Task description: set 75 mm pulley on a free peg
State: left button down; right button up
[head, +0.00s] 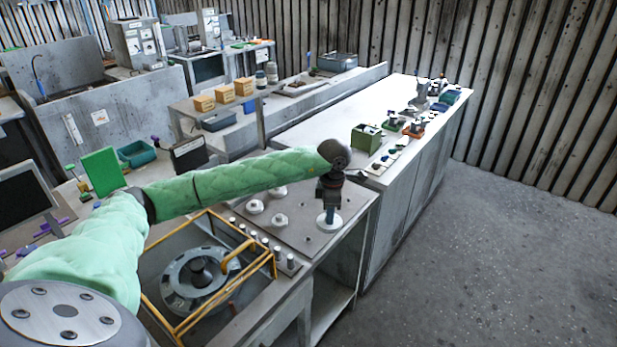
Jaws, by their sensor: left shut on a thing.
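My left gripper (329,205) points down over the right edge of the grey peg board (308,208). It is shut on a pale round disc-like piece (329,223), which looks like the 75 mm pulley; its size cannot be read. The piece is at or just above the board; I cannot tell if it touches. Other pale pulleys stand on the board: one at left (255,206), one in front (280,220) and one behind (279,191), partly behind my arm. Small dark marks on the board may be pegs or holes. My right gripper is not in view.
A yellow-railed frame (205,217) surrounds a round blower housing (190,275) at the left. A row of small grey cylinders (265,243) lines the board's left side. A long white bench (300,130) with a green box (367,138) lies behind. Open floor (480,250) is at right.

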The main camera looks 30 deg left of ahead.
pick_arm(q)
jog(key=shift+w+a+r+n+p, duration=1.1)
jog(key=shift+a+r+n, duration=1.5)
jog(key=shift+a+n, duration=2.6)
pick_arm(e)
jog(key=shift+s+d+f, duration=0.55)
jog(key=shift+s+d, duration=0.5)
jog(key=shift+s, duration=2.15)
pick_arm(q)
jog(key=shift+n, duration=0.7)
jog(key=f, duration=0.4)
jog(key=d+f+b, duration=0.1)
jog(key=f, duration=0.3)
jog(key=f+b, duration=0.1)
jog(key=f, duration=0.3)
jog(key=shift+s+d, duration=0.15)
jog(key=shift+d, duration=0.2)
jog(key=shift+f+b, duration=0.4)
jog(key=shift+f, duration=0.7)
jog(key=shift+f+b, duration=0.6)
jog(key=shift+b, duration=0.1)
jog(key=shift+f, duration=0.1)
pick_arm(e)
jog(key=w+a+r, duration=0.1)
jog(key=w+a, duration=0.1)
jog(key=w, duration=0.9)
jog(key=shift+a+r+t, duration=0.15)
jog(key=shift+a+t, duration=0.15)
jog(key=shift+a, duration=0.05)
